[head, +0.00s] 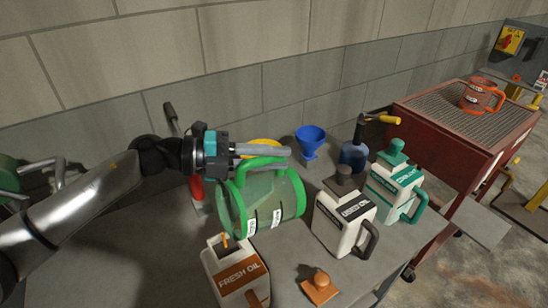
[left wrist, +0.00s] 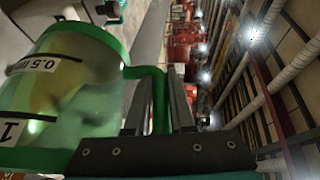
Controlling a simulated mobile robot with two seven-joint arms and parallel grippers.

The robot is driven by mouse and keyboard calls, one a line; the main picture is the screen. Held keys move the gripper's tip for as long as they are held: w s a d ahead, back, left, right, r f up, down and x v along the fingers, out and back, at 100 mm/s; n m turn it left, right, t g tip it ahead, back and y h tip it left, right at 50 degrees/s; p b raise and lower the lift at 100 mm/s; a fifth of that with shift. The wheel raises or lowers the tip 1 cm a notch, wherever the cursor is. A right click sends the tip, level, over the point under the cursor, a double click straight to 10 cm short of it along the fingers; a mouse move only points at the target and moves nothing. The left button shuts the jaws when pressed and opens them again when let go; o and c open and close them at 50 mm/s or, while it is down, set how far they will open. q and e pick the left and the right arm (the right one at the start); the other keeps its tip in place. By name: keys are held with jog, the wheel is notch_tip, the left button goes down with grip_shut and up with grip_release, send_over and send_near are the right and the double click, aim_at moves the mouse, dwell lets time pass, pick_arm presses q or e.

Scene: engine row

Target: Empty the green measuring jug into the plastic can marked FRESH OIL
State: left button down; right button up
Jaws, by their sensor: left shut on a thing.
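My left gripper (head: 286,157) is shut on the handle of the green measuring jug (head: 268,205). The jug is tipped on its side above the table. In the left wrist view the jug (left wrist: 65,85) shows its 0.5 and 1 marks and a yellowish tint inside. The white plastic can marked FRESH OIL (head: 236,272) stands below the jug's left rim, its top partly visible. A small amber streak (head: 225,241) shows between that rim and the can's top; it looks like oil, but I cannot be certain. My right gripper is out of view.
An orange-brown cap (head: 320,288) lies right of the FRESH OIL can. A black-capped white can (head: 343,217) and a teal-capped can (head: 394,188) stand further right. A blue funnel (head: 310,140) and blue bottle (head: 354,156) are behind. A red cart (head: 437,150) carries an orange jug (head: 482,96).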

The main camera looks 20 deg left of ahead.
aim_at(238, 166)
pick_arm(q)
jog(key=shift+s+a+f+m+t+h+b, duration=0.1)
jog(key=shift+s+a+m+t+h+b, duration=0.55)
jog(key=shift+b, duration=2.1)
dwell(2.5)
jog(key=shift+s+a+r+h+b, duration=0.25)
jog(key=shift+s+a+h+b, duration=0.15)
jog(key=shift+s+b, duration=0.25)
jog(key=shift+s+a+r+h+b, duration=0.2)
jog(key=shift+s+a+h+b, duration=0.2)
jog(key=shift+b, duration=0.45)
dwell(1.2)
